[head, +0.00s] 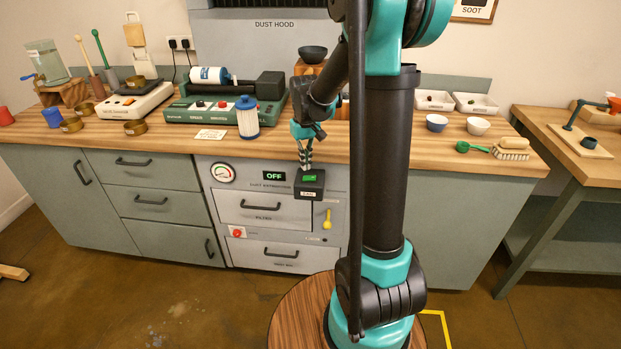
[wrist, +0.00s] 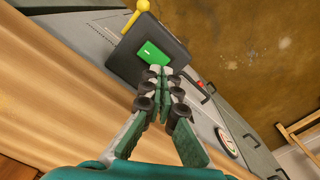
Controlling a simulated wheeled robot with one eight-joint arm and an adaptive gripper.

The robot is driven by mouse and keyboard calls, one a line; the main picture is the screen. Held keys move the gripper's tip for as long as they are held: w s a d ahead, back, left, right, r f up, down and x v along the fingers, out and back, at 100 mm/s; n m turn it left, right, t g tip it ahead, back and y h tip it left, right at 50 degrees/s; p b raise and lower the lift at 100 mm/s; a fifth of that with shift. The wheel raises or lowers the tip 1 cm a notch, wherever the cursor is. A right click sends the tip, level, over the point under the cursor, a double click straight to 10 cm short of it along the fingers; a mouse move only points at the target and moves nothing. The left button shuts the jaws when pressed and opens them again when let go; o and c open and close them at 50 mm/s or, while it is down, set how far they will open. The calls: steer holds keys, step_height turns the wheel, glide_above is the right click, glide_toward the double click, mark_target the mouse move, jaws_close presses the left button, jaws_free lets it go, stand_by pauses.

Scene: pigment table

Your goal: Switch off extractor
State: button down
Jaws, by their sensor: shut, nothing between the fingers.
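The dust extractor (head: 270,208) is a grey panel under the dust hood, with a small display (head: 274,176) that reads OFF in green. A dark switch box (head: 309,190) with a green rocker (head: 310,178) sticks out at its right. The box (wrist: 175,60) and its green rocker (wrist: 152,52) also show in the wrist view. My gripper (head: 306,168) is shut and empty, pointing down just above the rocker. In the wrist view my gripper (wrist: 160,72) has its tips at the rocker's edge; I cannot tell whether they touch it.
A yellow lever (head: 327,218) is below the switch box, and a red knob (head: 237,233) sits lower left. A round gauge (head: 222,173) is at the panel's upper left. The wooden worktop (head: 360,148) above holds a blue-capped jar (head: 247,117) and machines.

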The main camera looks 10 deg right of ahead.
mark_target(306, 178)
steer(key=shift+r, duration=1.65)
steer(key=s+d+f+m+t, duration=0.1)
steer(key=s+f, duration=0.3)
steer(key=s, duration=0.7)
steer(key=s+d+f+m+t, duration=0.1)
steer(key=s+d+f+t, duration=0.2)
steer(key=s, duration=0.8)
steer(key=shift+f, duration=0.4)
